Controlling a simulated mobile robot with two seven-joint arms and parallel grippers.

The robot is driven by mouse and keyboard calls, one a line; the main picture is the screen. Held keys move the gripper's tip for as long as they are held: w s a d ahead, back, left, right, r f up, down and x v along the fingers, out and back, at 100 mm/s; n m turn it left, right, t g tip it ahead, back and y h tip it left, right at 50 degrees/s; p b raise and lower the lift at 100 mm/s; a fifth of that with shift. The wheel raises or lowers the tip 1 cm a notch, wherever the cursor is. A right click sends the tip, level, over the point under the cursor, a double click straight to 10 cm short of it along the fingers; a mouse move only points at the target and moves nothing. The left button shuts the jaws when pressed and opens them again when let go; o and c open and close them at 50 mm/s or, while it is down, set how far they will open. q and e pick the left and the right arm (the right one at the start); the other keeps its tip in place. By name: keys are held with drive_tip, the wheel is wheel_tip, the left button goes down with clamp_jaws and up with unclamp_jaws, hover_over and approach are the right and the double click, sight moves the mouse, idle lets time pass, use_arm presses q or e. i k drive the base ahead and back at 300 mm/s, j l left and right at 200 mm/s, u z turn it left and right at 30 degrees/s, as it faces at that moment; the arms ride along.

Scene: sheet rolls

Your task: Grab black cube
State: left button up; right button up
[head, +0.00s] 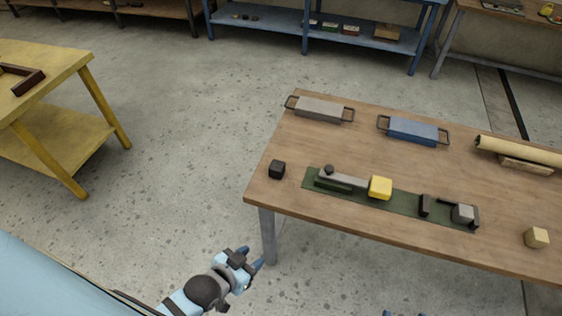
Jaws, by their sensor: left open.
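A small black cube (277,169) sits on the wooden table (330,218) near its left end. It stands apart from the dark green mat to its right. My left gripper (252,258) is open and empty. In the picture it is below and left of the table's near left corner, by the table leg, with the cube above it and a little to the right. At the bottom edge only small blue tips (390,314) show, which may be part of my right gripper; its jaws cannot be made out.
A grey box (320,109), a blue box (413,131), a cream roll (520,151) and a tan cube (536,237) are also on the table. A yellow table (60,75) stands left.

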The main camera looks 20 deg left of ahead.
sight(276, 170)
drive_tip(key=i+j, duration=0.1)
drive_tip(key=j, duration=0.3)
drive_tip(key=i+j, duration=0.15)
drive_tip(key=j, duration=0.25)
drive_tip(key=i+j, duration=0.1)
drive_tip(key=j, duration=0.3)
drive_tip(key=i+j, duration=0.1)
drive_tip(key=j, duration=0.25)
drive_tip(key=i+j+u, duration=0.1)
drive_tip(key=j, duration=0.3)
